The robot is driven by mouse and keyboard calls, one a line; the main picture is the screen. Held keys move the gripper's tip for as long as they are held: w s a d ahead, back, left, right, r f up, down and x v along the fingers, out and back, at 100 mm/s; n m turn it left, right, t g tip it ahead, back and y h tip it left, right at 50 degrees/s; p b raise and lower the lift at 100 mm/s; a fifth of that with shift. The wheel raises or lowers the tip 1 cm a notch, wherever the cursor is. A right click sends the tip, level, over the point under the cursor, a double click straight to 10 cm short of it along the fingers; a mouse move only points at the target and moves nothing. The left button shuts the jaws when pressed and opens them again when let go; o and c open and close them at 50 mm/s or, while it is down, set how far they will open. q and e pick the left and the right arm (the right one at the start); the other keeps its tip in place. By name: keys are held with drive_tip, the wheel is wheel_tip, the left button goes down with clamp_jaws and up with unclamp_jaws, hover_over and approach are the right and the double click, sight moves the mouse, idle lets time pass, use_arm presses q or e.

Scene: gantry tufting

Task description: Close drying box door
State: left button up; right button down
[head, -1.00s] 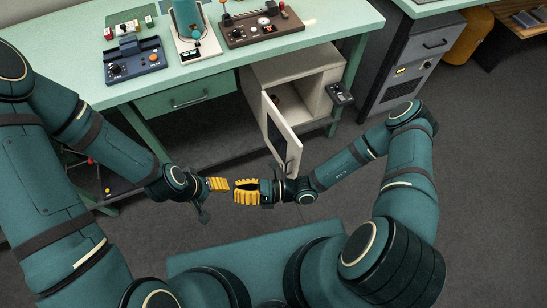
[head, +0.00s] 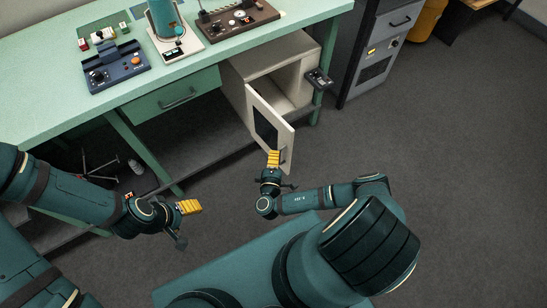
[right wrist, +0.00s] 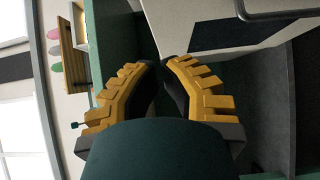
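The drying box (head: 272,62) is a pale cabinet under the green bench. Its door (head: 287,137), a pale frame with a dark window, stands wide open toward me and shows the box's inside. My right gripper (head: 273,157) is at the door's lower free end, close to the handle; contact cannot be told. In the right wrist view its yellow fingertips (right wrist: 160,65) meet with nothing visible between them, and a metal handle (right wrist: 270,12) shows beyond them at the top. My left gripper (head: 190,207) is away to the left, in free air; its fingers show side-on.
The green bench (head: 215,62) carries a blue control box (head: 116,68), a brown control panel (head: 238,20) and a pale-based device (head: 175,50). A small dark box (head: 318,79) is beside the drying box. A grey cabinet (head: 374,65) stands right. Floor at right is clear.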

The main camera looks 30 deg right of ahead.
sight(285, 128)
drive_tip(key=x, duration=0.2)
drive_tip(key=d+x, duration=0.1)
drive_tip(key=x, duration=0.2)
drive_tip(key=s+b+x, duration=0.1)
drive_tip(key=x, duration=0.2)
drive_tip(key=shift+w+d, duration=0.2)
drive_tip(key=shift+d, duration=0.15)
drive_tip(key=shift+w+d, duration=0.15)
drive_tip(key=shift+d, duration=0.5)
drive_tip(key=shift+d, duration=0.1)
